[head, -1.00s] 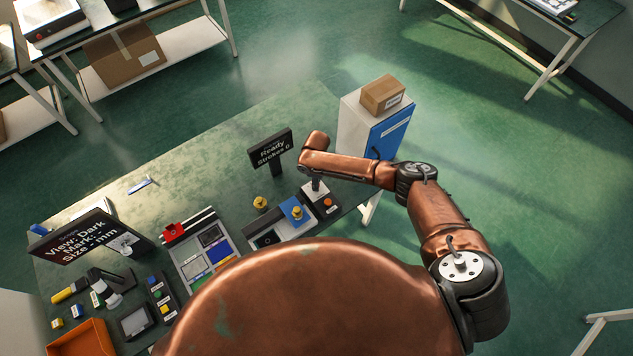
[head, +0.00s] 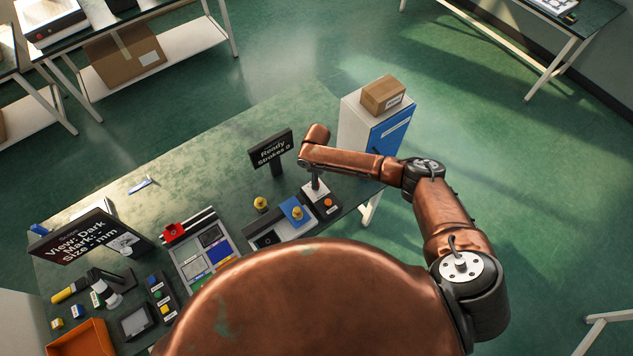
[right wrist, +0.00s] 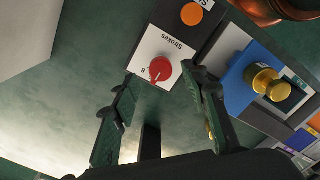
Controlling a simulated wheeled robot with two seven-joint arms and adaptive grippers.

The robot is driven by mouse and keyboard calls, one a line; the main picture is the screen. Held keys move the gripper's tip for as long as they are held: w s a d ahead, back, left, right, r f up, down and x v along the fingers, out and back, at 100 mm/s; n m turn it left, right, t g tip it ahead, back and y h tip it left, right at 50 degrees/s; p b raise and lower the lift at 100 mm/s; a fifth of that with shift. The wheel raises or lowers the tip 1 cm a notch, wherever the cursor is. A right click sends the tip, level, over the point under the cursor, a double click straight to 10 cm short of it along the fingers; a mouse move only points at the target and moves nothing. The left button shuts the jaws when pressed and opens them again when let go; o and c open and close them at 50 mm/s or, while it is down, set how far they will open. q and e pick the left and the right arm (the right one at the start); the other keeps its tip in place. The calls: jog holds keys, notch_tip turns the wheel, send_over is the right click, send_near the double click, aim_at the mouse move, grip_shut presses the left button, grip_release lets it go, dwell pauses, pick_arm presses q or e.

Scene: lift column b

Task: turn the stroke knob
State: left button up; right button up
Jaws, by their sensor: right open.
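The red stroke knob (right wrist: 160,70) sits on a white plate (right wrist: 152,48) marked "Strokes", in the right wrist view. My right gripper (right wrist: 159,77) is open, with one dark finger on each side of the knob. I cannot tell whether either finger touches it. In the head view my right gripper (head: 316,187) points down at the dark control box (head: 330,210) at the bench's right end, and the knob is hidden there. A black display (head: 271,150) behind it reads "Ready" and "Strokes 0". My left gripper is not in view.
An orange button (right wrist: 192,14) is on the same box. A blue block with brass parts (right wrist: 240,85) stands close beside the right finger. A white cabinet (head: 362,125) carrying a cardboard box (head: 383,95) stands behind my right forearm. The bench's far middle is mostly clear.

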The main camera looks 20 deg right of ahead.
notch_tip(320, 180, up, 8)
jog(key=shift+r, duration=0.25)
dwell(0.5)
